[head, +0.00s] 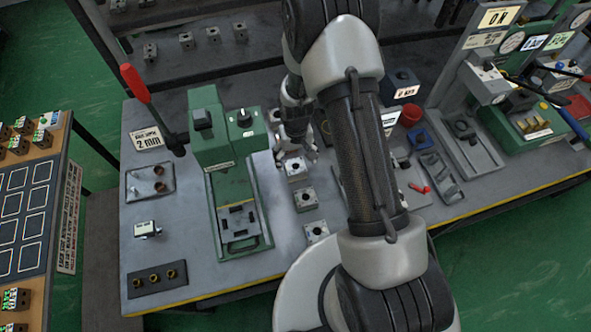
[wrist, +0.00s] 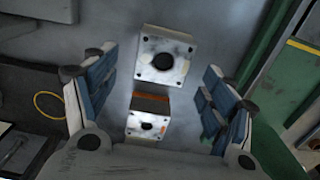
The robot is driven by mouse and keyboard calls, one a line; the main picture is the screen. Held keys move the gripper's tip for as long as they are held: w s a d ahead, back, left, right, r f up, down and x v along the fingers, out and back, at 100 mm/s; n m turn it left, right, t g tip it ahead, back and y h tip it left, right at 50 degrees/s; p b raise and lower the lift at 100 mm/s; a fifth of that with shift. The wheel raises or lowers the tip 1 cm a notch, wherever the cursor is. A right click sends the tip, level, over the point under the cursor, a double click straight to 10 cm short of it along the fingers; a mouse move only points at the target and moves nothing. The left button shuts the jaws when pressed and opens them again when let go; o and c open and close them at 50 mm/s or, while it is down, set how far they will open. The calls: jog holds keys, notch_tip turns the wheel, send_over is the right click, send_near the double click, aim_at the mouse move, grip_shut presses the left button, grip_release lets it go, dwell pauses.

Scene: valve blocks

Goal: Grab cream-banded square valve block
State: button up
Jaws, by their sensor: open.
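My gripper (wrist: 156,98) is open and points down at the bench. In the wrist view a pale square valve block with a dark round hole (wrist: 165,72) lies beyond the fingertips. A second block (wrist: 147,126) lies between the fingers, apart from both; its side face is dark with thin orange lines. I cannot make out a cream band on either. The middle block (head: 306,207) and near block (head: 317,239) stand in a row toward the front edge.
A green press fixture (head: 228,190) stands left of the blocks. Grey trays (head: 470,150), a red cup (head: 410,115) and a blue part (head: 419,139) lie to the right. A rack with more blocks (head: 187,41) stands behind. A panel table (head: 27,205) is at far left.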

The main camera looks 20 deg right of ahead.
aim_at(295, 166)
notch_tip(295, 166, down, 4)
jog(key=shift+s+a+f+b, duration=0.1)
jog(key=shift+b, duration=0.3)
jog(key=shift+c, duration=0.2)
jog(key=c, duration=1.4)
